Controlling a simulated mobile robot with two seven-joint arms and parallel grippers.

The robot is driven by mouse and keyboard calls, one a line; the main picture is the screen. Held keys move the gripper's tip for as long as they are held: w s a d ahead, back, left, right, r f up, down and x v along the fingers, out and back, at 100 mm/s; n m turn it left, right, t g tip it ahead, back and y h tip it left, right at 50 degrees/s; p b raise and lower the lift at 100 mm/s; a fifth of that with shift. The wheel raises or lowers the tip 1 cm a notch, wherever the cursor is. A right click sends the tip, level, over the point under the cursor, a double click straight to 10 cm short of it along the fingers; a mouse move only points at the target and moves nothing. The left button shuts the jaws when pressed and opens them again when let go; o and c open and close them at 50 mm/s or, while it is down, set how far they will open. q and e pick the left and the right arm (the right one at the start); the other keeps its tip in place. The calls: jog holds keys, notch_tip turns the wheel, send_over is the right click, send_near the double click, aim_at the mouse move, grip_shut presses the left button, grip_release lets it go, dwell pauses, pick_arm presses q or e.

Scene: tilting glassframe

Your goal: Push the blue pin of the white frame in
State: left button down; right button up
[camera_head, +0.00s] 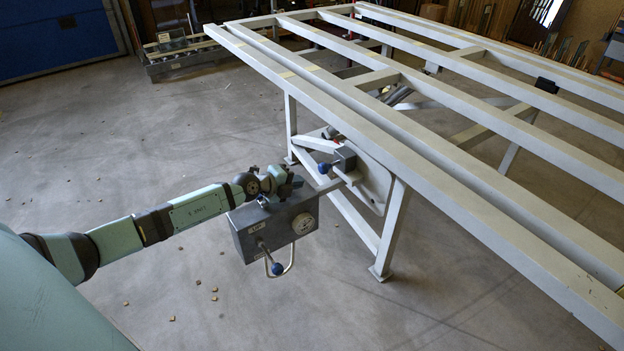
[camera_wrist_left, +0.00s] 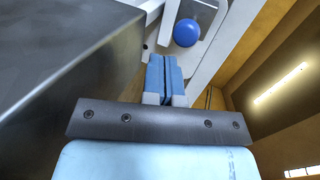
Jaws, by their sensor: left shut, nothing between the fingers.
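The white frame (camera_head: 410,130) is a large slatted metal table on legs, running across the right of the head view. The blue pin (camera_head: 323,168) is a round blue knob on a grey block at the frame's near side; the wrist view shows it as a blue ball (camera_wrist_left: 187,33). My left gripper (camera_head: 298,181) is just left of the knob in the head view. In the wrist view its blue fingers (camera_wrist_left: 165,66) are shut together and empty, apart from the knob, which appears above and slightly right of their tips. My right gripper is not in view.
A grey control box (camera_head: 276,226) with a second blue-tipped lever (camera_head: 277,268) hangs directly below my left gripper. Its grey side (camera_wrist_left: 65,50) fills the left of the wrist view. A frame leg (camera_head: 392,232) stands to the right. The floor in front is open, with small scattered bits.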

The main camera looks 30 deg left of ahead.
aim_at(319, 169)
pick_arm(q)
jog(key=w, duration=0.2)
jog(key=w+d+b, duration=0.1)
jog(key=w, duration=0.1)
jog(key=shift+d+f, duration=0.15)
jog(key=shift+d, duration=0.05)
jog(key=shift+w+d+r, duration=0.25)
jog(key=shift+w, duration=0.35)
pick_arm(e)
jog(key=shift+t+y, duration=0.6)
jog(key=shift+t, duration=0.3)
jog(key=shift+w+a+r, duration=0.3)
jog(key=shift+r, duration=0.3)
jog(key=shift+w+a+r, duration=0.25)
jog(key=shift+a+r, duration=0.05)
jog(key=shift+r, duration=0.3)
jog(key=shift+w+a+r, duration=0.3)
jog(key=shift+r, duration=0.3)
pick_arm(q)
jog(key=shift+w, duration=0.1)
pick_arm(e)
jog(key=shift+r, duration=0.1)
